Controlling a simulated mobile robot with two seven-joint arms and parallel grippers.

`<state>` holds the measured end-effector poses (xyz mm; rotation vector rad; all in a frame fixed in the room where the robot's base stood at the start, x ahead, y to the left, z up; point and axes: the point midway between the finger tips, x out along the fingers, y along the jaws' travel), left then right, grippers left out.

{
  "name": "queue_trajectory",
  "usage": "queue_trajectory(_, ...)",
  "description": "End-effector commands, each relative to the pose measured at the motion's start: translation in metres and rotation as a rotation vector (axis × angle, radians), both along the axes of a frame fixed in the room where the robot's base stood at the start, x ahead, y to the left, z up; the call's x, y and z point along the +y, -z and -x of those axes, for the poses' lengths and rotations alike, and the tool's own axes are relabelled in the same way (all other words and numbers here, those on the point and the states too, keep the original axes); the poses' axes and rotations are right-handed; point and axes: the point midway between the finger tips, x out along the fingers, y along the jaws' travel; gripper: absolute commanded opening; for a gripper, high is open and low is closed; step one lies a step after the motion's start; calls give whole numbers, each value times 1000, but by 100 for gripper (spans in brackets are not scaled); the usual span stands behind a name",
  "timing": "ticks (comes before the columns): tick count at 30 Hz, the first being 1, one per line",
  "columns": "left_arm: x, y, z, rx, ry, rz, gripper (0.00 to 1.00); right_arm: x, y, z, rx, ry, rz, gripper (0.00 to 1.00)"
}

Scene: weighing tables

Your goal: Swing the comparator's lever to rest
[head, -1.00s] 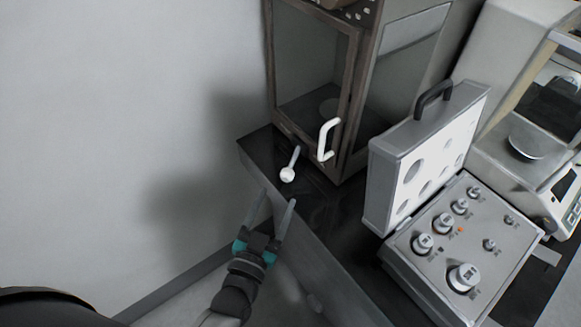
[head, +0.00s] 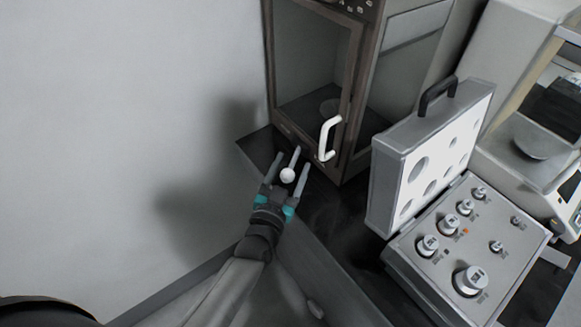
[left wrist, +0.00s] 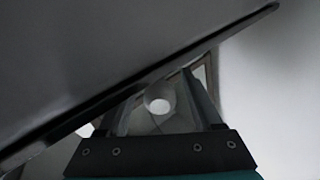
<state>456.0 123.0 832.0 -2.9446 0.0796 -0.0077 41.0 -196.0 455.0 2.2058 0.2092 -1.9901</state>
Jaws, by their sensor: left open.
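The comparator (head: 357,90) is a brown-framed glass cabinet with a white door handle (head: 328,138), standing on the dark table. Its lever (head: 288,175) is a short rod with a white ball knob, sticking out from the cabinet's lower front toward me. My left gripper (head: 290,168) is open, with one finger on each side of the lever knob. In the left wrist view the round knob (left wrist: 159,98) shows between the two fingers (left wrist: 160,103). I cannot tell whether either finger touches it. My right gripper is not in view.
An open grey case of metal weights (head: 462,245) lies to the right, its lid raised beside the cabinet. Another balance (head: 530,140) stands at the far right. The dark table's edge (head: 330,255) runs just under my left arm; a bare wall (head: 120,110) is on the left.

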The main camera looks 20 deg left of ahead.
Motion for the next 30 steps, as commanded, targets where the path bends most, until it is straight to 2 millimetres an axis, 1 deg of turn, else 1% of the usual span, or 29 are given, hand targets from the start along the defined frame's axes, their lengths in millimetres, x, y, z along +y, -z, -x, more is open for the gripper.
queue_trajectory(1, 0, 0, 0, 0, 0, 0, 67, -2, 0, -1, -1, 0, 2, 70)
queue_trajectory(2, 0, 0, 0, 0, 0, 0, 63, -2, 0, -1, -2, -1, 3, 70)
queue_trajectory(18, 0, 0, 0, 0, 0, -1, 3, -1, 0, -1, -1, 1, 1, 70)
queue_trajectory(19, 0, 0, 0, 0, 0, -1, 0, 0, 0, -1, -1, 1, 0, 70)
queue_trajectory(30, 0, 0, 1, 0, 0, -1, 0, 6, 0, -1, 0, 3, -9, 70)
